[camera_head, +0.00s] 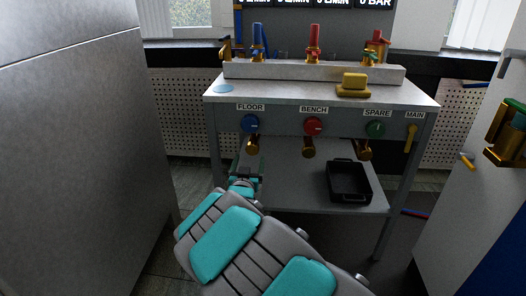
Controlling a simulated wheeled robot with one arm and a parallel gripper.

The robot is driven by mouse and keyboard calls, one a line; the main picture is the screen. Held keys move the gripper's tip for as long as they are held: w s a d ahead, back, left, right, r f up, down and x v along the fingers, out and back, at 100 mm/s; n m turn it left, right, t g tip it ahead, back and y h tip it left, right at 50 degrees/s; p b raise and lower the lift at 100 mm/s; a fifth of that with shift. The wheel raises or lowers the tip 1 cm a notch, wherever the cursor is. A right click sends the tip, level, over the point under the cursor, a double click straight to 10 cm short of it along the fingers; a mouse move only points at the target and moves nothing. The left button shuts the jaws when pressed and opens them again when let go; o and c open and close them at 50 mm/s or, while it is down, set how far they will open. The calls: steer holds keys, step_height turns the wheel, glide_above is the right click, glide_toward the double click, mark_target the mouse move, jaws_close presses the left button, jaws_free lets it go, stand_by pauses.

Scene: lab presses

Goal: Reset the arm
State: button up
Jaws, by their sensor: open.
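My arm, grey with teal panels, reaches up from the bottom of the head view toward the bench front. My gripper (248,165) is at its end, small and dark, below the blue FLOOR knob (251,124) and close to the brass spout (252,146) under it. The gripper is open. I see nothing held in it. Whether a finger touches the spout cannot be told at this size.
The bench (225,97) carries a red BENCH knob (313,127), a green SPARE knob (375,129) and a brass MAIN lever (410,138). A black tray (347,181) sits on the lower shelf. Grey cabinets flank both sides.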

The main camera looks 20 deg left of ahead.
steer(key=w+d+r+m+g+h+p, duration=0.15)
steer(key=d+g, duration=0.25)
steer(key=d, duration=0.8)
steer(key=s+d+g+h+p, duration=0.1)
steer(key=s+d+g, duration=0.1)
steer(key=s+d, duration=0.35)
steer(key=s+d+g+h, duration=0.1)
steer(key=s+d+g, duration=0.1)
steer(key=d, duration=0.6)
steer(key=s+d+r+g+p, duration=0.1)
steer(key=s+d+g, duration=0.2)
steer(key=s, duration=1)
steer(key=s+d+g, duration=0.4)
steer(key=s+d, duration=0.5)
steer(key=s, duration=0.4)
steer(key=s+d+r+g+p, duration=0.1)
steer(key=s+d+g, duration=0.3)
steer(key=s, duration=1)
steer(key=shift+d+r+m+h+p, duration=0.35)
steer(key=shift+d+m+h, duration=0.1)
steer(key=shift+d, duration=0.65)
steer(key=shift+w, duration=0.1)
steer(key=shift+c, duration=0.4)
